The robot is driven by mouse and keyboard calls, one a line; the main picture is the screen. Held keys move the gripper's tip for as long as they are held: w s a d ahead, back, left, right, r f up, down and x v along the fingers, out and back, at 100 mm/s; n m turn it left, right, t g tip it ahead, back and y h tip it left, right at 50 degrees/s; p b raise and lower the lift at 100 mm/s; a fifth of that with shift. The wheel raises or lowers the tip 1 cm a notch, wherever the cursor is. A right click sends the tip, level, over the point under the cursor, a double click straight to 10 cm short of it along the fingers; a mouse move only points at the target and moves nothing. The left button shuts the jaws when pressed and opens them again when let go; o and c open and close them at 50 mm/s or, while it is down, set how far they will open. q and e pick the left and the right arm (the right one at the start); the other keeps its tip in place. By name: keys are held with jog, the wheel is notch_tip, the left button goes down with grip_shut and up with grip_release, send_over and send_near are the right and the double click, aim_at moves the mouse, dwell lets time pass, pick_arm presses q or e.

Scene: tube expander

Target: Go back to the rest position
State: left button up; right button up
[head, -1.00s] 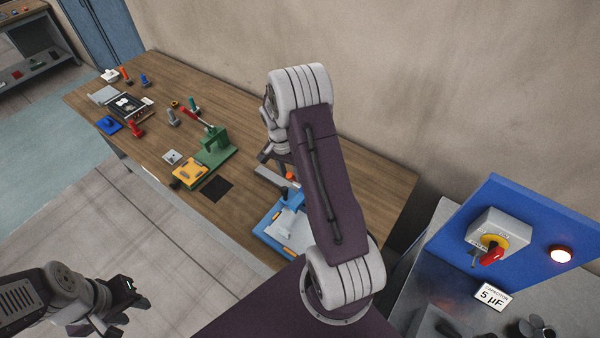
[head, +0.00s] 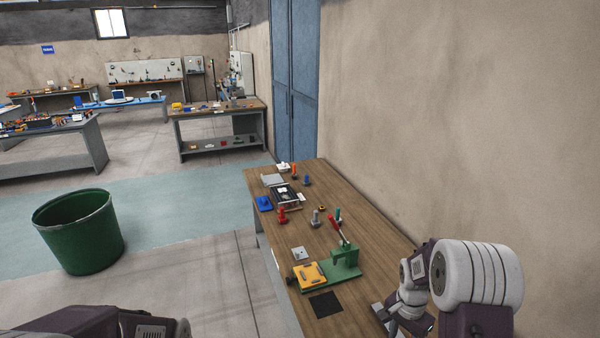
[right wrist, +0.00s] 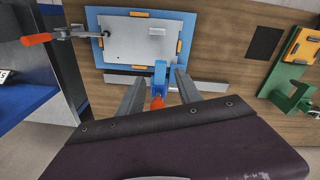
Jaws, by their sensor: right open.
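In the right wrist view my right gripper (right wrist: 158,78) is open, its two fingers apart. Between and beyond the fingers shows a blue clamp part (right wrist: 160,70) with an orange tip; I cannot tell whether the fingers touch it. A blue fixture (right wrist: 92,22) holding a pale metal plate (right wrist: 135,42) with orange blocks lies on the bench just beyond. In the head view my right arm (head: 480,272) is at the lower right, its wrist over the bench's near end, fingers not clearly seen. My left arm (head: 75,325) shows at the bottom left; its gripper is out of the picture.
The wooden bench (head: 375,255) runs along the wall. It carries a green press (head: 345,262), a yellow block (head: 308,275), a black mat (head: 325,304) and several small coloured parts. A green bin (head: 80,235) stands on the floor at left. An orange-handled clamp (right wrist: 37,40) is at left in the wrist view.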

pick_arm(q)
notch_tip(320, 180, down, 18)
jog(key=b, duration=1.5)
jog(key=shift+w+a+f, duration=0.15)
jog(key=shift+f, duration=0.1)
pick_arm(e)
jog(key=s+a+f+n+t+y, duration=0.1)
jog(key=s+a+f+n, duration=1)
jog(key=s+a+f, duration=0.1)
jog(key=shift+a+f, duration=0.15)
jog(key=shift+f, duration=0.25)
